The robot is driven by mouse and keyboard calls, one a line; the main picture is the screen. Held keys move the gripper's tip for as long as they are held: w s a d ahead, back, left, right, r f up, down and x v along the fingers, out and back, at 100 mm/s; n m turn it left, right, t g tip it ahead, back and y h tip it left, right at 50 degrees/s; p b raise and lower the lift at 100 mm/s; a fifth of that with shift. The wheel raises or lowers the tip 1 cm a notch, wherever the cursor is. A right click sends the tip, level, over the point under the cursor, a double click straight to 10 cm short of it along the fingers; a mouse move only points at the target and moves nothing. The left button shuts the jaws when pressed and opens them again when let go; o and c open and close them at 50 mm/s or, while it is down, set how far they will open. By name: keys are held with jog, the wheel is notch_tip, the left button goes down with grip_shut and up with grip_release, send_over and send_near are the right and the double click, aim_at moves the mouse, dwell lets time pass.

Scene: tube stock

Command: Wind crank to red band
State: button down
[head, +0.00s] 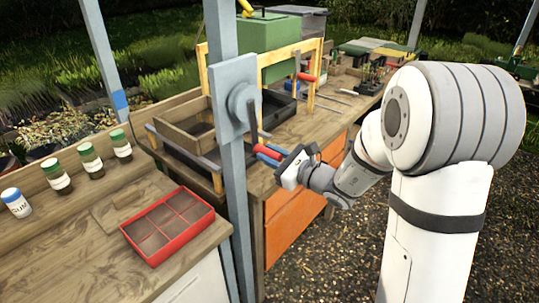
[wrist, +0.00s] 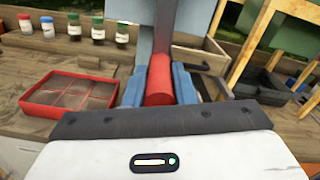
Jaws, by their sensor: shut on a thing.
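A grey plate on the grey post carries a round crank hub (head: 241,101), with a dark crank arm (head: 253,122) hanging down from it in the head view. The crank's red handle (wrist: 159,82) is upright in the middle of the wrist view. My gripper (head: 267,155) is shut on this handle, with one blue finger on each side. In the head view the fingers hide most of the handle. I cannot make out a red band on the hub or plate.
A red divided tray (head: 204,217) and several lidded jars (head: 91,161) stand on the left bench. A wooden box (head: 186,125) sits behind the post. A yellow frame (head: 291,53) rises at the back. Gravel floor is open at the lower right.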

jog(key=shift+w+d+n+b, duration=0.2)
jog(key=shift+n+b, duration=0.1)
jog(key=shift+b, duration=0.35)
